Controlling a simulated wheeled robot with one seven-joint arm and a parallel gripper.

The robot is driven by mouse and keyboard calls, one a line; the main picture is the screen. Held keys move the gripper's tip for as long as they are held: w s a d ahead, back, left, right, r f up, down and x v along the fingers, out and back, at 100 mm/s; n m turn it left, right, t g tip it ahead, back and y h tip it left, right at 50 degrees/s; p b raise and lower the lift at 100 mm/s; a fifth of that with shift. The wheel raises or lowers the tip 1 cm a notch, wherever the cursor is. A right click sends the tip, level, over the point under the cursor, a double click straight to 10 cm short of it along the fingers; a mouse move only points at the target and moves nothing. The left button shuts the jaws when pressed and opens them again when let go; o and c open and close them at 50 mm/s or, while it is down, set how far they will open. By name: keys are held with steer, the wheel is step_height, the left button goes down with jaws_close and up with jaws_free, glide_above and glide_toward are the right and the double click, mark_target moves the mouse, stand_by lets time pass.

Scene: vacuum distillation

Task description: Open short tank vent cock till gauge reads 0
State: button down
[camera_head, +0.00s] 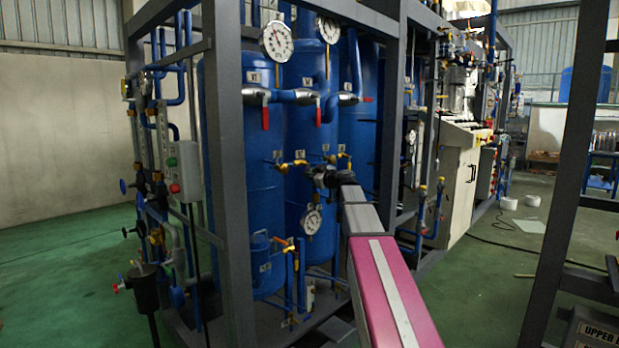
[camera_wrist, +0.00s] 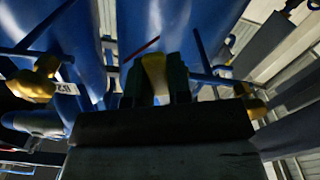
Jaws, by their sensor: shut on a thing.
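My gripper (camera_head: 322,177) reaches the front of the blue tanks in the head view. In the wrist view its dark fingers (camera_wrist: 157,80) are shut on a yellow cock part (camera_wrist: 154,72), with a thin red bar (camera_wrist: 140,48) just beyond it. In the head view my gripper hides this cock. Brass cocks (camera_head: 284,167) show just left of my gripper and above it (camera_head: 341,156). A round gauge (camera_head: 311,220) sits just below my gripper, and larger gauges (camera_head: 276,41) (camera_head: 328,29) are higher up. Their readings are too small to tell. I cannot tell which tank is the short one.
Grey frame posts (camera_head: 229,160) (camera_head: 390,120) stand either side of my arm. Red-handled valves (camera_head: 265,117) hang from the pipes above. A lower pipe with an orange handle (camera_head: 284,243) is at left. In the wrist view another brass fitting (camera_wrist: 33,80) is at left.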

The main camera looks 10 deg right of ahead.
steer(key=n, duration=0.2)
steer(key=d+n, duration=0.1)
steer(key=shift+w+r+n, duration=0.4)
steer(key=shift+w+d+r+n, duration=0.2)
steer(key=shift+r+n, duration=0.3)
steer(key=shift+n, duration=0.95)
steer(key=shift+w+d+r+n, duration=0.1)
steer(key=shift+d+r+n, duration=0.3)
steer(key=shift+n, duration=1.1)
steer(key=shift+w+d+r+n, duration=0.1)
steer(key=shift+r+n, duration=0.5)
steer(key=shift+n, duration=0.85)
steer(key=c, duration=1)
jaws_free()
steer(key=shift+c, duration=0.2)
